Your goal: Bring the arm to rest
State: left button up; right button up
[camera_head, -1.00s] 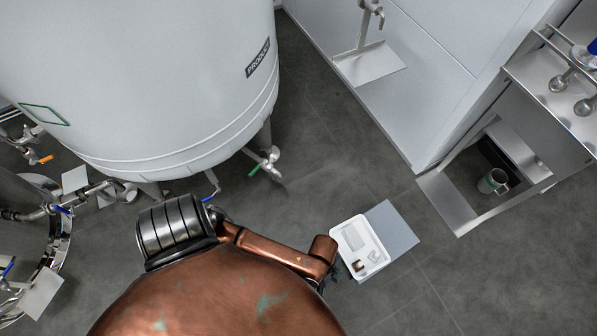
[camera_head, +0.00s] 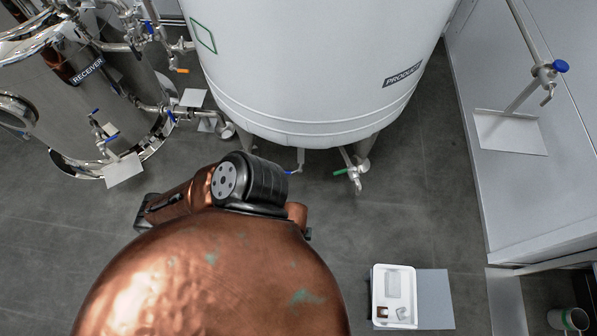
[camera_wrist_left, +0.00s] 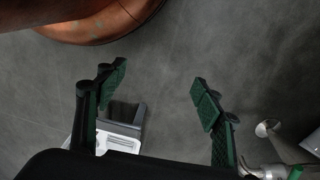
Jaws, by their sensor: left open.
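My left gripper (camera_wrist_left: 160,88) is open in the left wrist view, its two green-padded fingers apart with nothing but grey floor between their tips. In the head view the gripper is hidden behind my copper body and folded arm. My left arm shows there as a dark joint and copper links at the front of my body, below the white product tank (camera_head: 310,70). My right gripper is not in view.
A white tray (camera_head: 377,295) lies on a grey slab (camera_head: 435,300) at lower right. The receiver tank (camera_head: 125,95) stands at left. A tap with a green handle (camera_head: 340,171) sits under the product tank. A metal shelf (camera_head: 510,132) is at right. Floor between is clear.

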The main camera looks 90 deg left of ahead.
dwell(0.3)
pick_arm(q)
jog(key=s+a+f+p, duration=0.2)
jog(key=s+f+p, duration=0.2)
jog(key=f+p, duration=0.95)
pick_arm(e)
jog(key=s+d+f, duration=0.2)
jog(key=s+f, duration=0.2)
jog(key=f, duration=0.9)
pick_arm(q)
jog(key=s+a+p, duration=0.2)
jog(key=s+p, duration=0.3)
jog(key=s, duration=0.1)
jog(key=s+a+f+y+p, duration=0.1)
jog(key=s+a+p, duration=0.1)
jog(key=s+p, duration=0.4)
jog(key=shift+s+a+f+m, duration=0.25)
jog(key=shift+s+m, duration=0.15)
jog(key=shift+s, duration=0.4)
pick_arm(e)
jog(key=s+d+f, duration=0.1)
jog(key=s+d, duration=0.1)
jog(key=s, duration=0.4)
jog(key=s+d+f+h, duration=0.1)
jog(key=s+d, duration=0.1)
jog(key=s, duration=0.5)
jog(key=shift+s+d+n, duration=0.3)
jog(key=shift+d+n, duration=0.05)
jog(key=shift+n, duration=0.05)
